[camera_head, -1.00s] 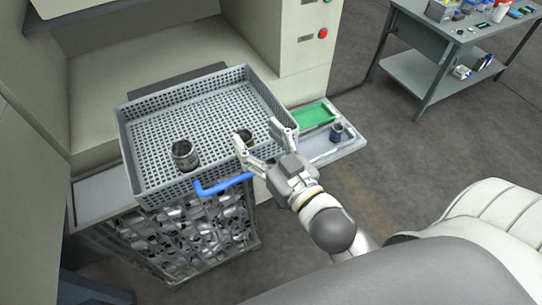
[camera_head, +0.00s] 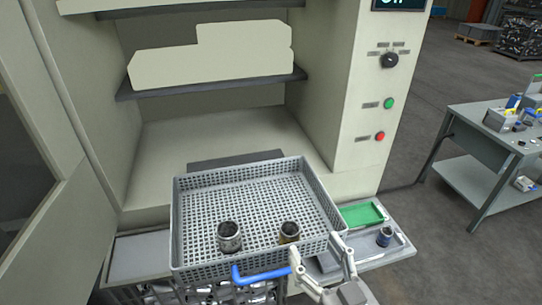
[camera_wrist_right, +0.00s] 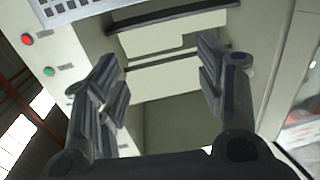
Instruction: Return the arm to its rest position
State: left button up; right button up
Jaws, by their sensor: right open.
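My right gripper (camera_head: 322,262) is at the lower right of the head view, at the front right corner of the grey mesh basket. Its two fingers are apart. In the right wrist view the open fingers (camera_wrist_right: 165,85) have nothing between them, and the machine's front shows beyond. The grey mesh basket (camera_head: 325,200) holds two dark metal cylinders, one at the left (camera_head: 229,236) and one at the right (camera_head: 290,232). Both stand upright and clear of my fingers. My left gripper does not show.
A blue handle (camera_head: 262,276) sticks out at the basket's front. A side ledge to the right carries a green tray (camera_head: 363,214) and a small dark cylinder (camera_head: 384,236). The machine's panel has a green button (camera_head: 389,103) and a red button (camera_head: 380,136). A cluttered grey table (camera_head: 475,145) stands at the right.

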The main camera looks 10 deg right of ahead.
jog(key=s+d+f+m+g+h, duration=0.1)
jog(key=s+d+f+g+h, duration=0.15)
jog(key=f+g, duration=0.4)
jog(key=s+d+f+g+h, duration=0.1)
jog(key=s+d+f+g, duration=0.15)
jog(key=f, duration=0.65)
jog(key=s+a+f+n+g+y, duration=0.1)
jog(key=s+f+g, duration=0.4)
jog(key=s+f, duration=0.1)
notch_tip(320, 180, down, 27)
jog(key=s+g+b, duration=0.2)
jog(key=s+d+f+b, duration=0.2)
jog(key=s+d+f, duration=0.1)
jog(key=s+f, duration=1.3)
notch_tip(320, 180, down, 3)
jog(key=shift+s+r+n+g, duration=0.15)
jog(key=shift+s+n+g, duration=0.25)
